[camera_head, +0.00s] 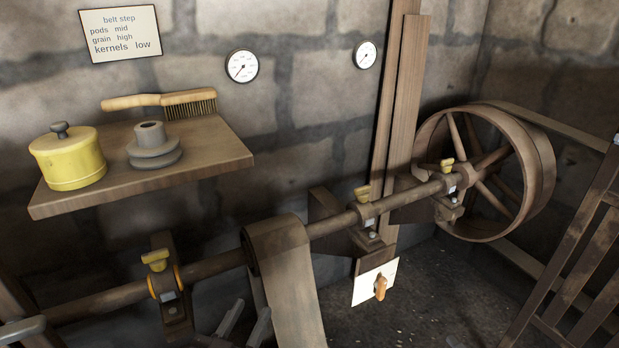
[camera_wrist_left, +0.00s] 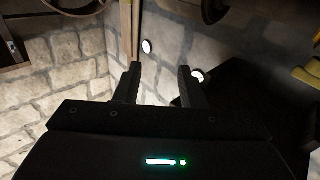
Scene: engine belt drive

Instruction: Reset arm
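My left gripper (camera_head: 245,322) shows at the bottom edge of the head view, its two grey fingers apart, in front of the belt's lower left side. In the left wrist view its fingers (camera_wrist_left: 158,72) are spread with nothing between them. A wide brown belt (camera_head: 289,285) hangs over a pulley on the long line shaft (camera_head: 215,264). A small grey sliver at the bottom edge, right of middle, may be a tip of my right gripper; too little shows to tell its state.
A wall shelf (camera_head: 215,150) holds a yellow lidded pot (camera_head: 70,163), a grey stepped pulley (camera_head: 153,150) and a brush (camera_head: 185,100). A large spoked wheel (camera_head: 543,165) is at the shaft's right end. A slatted wooden frame (camera_head: 575,270) stands at the right. A white plate with a wooden handle (camera_head: 380,288) hangs below the post.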

